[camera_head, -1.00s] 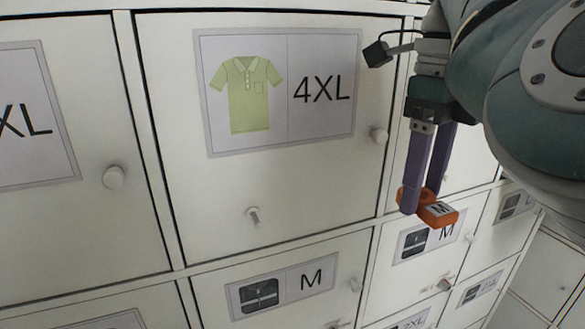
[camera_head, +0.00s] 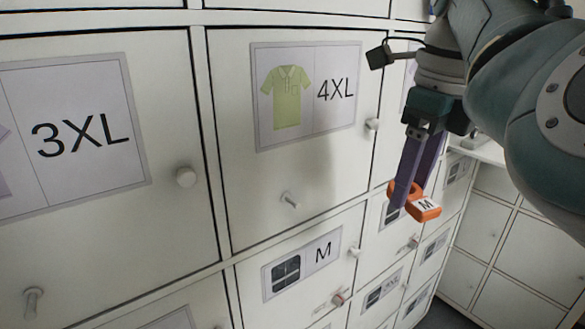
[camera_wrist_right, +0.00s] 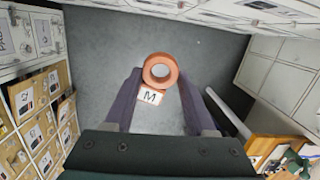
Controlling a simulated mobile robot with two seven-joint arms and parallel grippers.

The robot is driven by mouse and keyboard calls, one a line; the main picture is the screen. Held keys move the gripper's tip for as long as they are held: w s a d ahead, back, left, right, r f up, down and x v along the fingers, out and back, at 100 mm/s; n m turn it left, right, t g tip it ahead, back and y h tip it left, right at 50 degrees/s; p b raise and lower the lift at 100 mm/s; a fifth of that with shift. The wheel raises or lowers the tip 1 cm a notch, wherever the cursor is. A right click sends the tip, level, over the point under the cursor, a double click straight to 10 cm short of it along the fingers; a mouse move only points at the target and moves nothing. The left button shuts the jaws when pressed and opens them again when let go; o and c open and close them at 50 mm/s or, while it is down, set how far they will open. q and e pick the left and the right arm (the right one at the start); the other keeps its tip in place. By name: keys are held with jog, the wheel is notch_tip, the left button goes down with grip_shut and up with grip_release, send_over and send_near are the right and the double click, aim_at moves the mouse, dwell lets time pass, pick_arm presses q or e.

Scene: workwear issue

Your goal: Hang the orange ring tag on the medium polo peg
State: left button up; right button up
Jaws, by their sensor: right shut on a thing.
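The orange ring tag (camera_head: 424,209) has a white label marked M. My right gripper (camera_head: 404,197) is shut on it and holds it in front of the lockers, hanging below the fingertips. In the right wrist view the ring (camera_wrist_right: 160,69) lies between the fingertips of my right gripper (camera_wrist_right: 158,92), its hole facing the camera, over grey floor. A green polo label marked 4XL (camera_head: 306,95) is on a door with a peg (camera_head: 290,200) below it. I cannot make out a polo label marked M in the head view. My left gripper is not in view.
A 3XL door (camera_head: 170,235) is at the left, with a round knob (camera_head: 186,177) and a peg (camera_head: 33,301). A label marked M with a dark garment picture (camera_head: 302,264) is below the 4XL door. Yellow-brown lockers (camera_wrist_right: 40,125) stand left in the wrist view.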

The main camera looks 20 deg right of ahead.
jog(key=w+r+n+t+y+p, duration=0.1)
jog(key=w+r+t+p, duration=0.25)
jog(key=r+t, duration=0.2)
jog(key=w+r+t+y+p, duration=0.1)
jog(key=w+r+t+p, duration=0.1)
jog(key=r+t+p, duration=0.4)
jog(key=s+a+r+n+t+y+p, duration=0.15)
jog(key=a+r, duration=0.25)
jog(key=r, duration=0.4)
jog(key=s+a+r+t+y+p, duration=0.3)
jog(key=a+r, duration=0.1)
jog(key=r, duration=0.3)
jog(key=f+b+x, duration=0.1)
jog(key=b+x, duration=0.3)
jog(key=x, duration=0.5)
jog(key=shift+w+f, duration=0.25)
jog(key=shift+w, duration=0.05)
jog(key=shift+a+h, duration=0.15)
jog(key=shift+h, duration=0.1)
